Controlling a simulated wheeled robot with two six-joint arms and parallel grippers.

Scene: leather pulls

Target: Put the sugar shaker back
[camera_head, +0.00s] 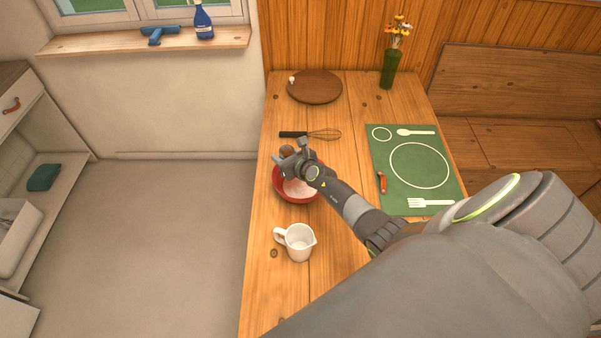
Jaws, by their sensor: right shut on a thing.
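My right gripper (287,164) is over the red bowl (281,191), near its far left rim. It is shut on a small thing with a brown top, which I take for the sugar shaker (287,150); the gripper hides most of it. I cannot tell how far it is tilted. The bowl stands on the wooden table (266,294) and holds a white powder-like filling. My left gripper is not in view.
A white jug (299,243) stands nearer than the bowl. A whisk (322,134) lies beyond it, then a round wooden board (315,87) with a small white thing. A green placemat (408,150) lies right, a flower vase (389,70) behind. The table's left edge is close to the bowl.

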